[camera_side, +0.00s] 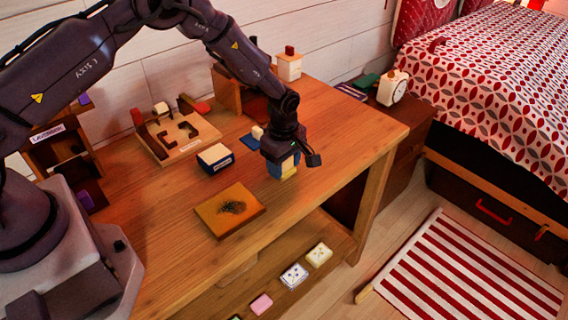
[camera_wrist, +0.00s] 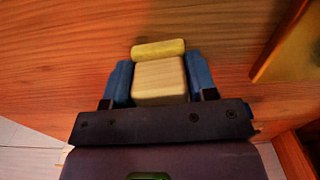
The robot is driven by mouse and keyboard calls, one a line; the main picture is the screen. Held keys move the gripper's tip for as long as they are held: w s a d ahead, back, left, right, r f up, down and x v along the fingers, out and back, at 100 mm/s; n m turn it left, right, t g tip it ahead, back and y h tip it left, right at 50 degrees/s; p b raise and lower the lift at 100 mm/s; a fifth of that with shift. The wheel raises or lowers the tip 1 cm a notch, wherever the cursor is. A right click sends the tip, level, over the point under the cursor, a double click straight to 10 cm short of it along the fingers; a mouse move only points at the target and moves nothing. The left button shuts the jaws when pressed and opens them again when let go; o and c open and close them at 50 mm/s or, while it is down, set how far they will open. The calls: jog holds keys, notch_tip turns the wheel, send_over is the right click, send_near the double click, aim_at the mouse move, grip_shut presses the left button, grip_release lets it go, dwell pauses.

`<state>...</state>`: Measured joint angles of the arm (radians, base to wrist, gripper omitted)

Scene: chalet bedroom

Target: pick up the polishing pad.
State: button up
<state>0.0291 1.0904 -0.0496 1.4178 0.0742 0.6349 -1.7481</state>
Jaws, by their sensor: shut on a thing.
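My gripper (camera_side: 284,166) is pointed down over the right part of the wooden table (camera_side: 345,140). In the wrist view its two blue fingers (camera_wrist: 159,82) are shut on a small block with a pale wooden body and a yellow strip, which I take to be the polishing pad (camera_wrist: 158,48). A finger presses on each side of the wooden part. I cannot tell whether the pad touches the table.
An orange-brown board (camera_side: 210,216) with a dark speckled patch lies at the table's front. A white-topped, dark blue box (camera_side: 214,157) and a wooden tray with dark pieces (camera_side: 160,147) stand farther back. A blue piece (camera_side: 247,142) lies behind my gripper.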

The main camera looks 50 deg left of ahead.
jog(key=shift+r, duration=0.5)
notch_tip(320, 180, up, 3)
jog(key=shift+s+f, duration=0.15)
jog(key=s+r, duration=0.9)
jog(key=s, duration=0.4)
jog(key=shift+s+a+r, duration=0.15)
jog(key=shift+s+a, duration=0.25)
jog(key=shift+a, duration=0.05)
